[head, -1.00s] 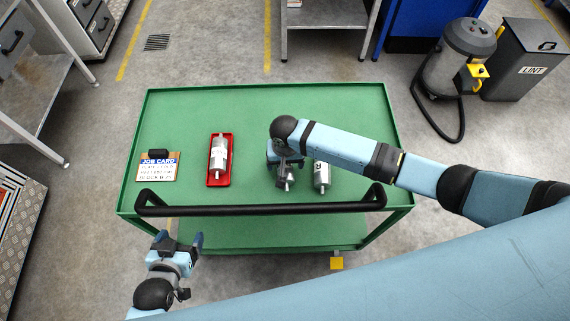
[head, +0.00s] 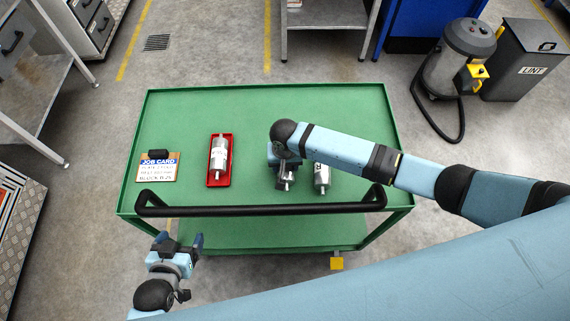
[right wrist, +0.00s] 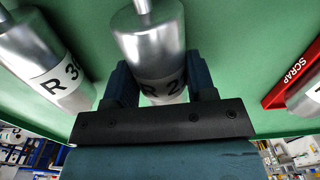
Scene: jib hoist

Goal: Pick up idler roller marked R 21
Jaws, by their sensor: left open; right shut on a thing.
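In the right wrist view a silver idler roller (right wrist: 152,50) sits between the fingers of my right gripper (right wrist: 163,88). Its label reads "R 2" with the rest hidden by a finger. The right gripper is shut on it, low over the green cart top; in the head view the arm hides most of the roller. A second roller (head: 321,177) lies just to the right; in the right wrist view its label (right wrist: 60,84) begins "R 3". My left gripper (head: 178,243) is open and empty, in front of the cart's left front corner.
A red tray (head: 211,183) marked SCRAP holds another roller (head: 219,155). A job card (head: 158,171) lies at the cart's left. A black handle bar (head: 260,209) runs along the green cart's (head: 250,105) front edge. The back of the cart top is clear.

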